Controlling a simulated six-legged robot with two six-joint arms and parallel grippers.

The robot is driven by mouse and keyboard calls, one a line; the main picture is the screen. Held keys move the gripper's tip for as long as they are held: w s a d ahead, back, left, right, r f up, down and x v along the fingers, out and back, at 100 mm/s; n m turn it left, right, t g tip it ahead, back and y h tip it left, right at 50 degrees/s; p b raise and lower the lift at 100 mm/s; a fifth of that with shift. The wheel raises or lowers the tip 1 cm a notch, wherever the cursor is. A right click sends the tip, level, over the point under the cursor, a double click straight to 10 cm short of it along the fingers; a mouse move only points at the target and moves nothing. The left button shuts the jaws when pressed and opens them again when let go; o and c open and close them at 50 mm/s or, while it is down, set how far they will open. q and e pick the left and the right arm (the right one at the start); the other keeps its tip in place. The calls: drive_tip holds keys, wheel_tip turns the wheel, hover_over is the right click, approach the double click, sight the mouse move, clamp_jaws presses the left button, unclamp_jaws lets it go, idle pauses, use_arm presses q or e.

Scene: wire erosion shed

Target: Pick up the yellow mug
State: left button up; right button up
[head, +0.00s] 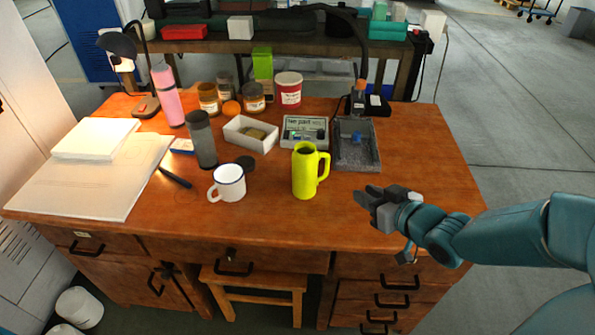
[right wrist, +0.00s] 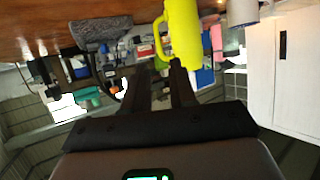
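The yellow mug (head: 304,172) is tall and stands upright on the wooden desk, right of the white mug, with its handle on its right side. It also shows upside down in the right wrist view (right wrist: 181,35), just beyond the fingertips and a little right of their middle. My right gripper (head: 360,196) is to the right of the yellow mug and apart from it. In the right wrist view the right gripper (right wrist: 160,68) has its two fingers spread with nothing between them. My left gripper is not in view.
A white enamel mug (head: 229,184) stands left of the yellow mug. A grey tray (head: 369,157) lies behind my right gripper. A white box (head: 247,138), a dark cylinder (head: 202,141) and jars stand farther back.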

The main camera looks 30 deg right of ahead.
drive_tip(key=b, duration=0.2)
approach(328, 168)
drive_tip(key=w+f, duration=0.1)
drive_tip(key=w, duration=0.1)
drive_tip(key=x, duration=0.6)
drive_tip(key=shift+w, duration=0.1)
clamp_jaws()
idle(1.2)
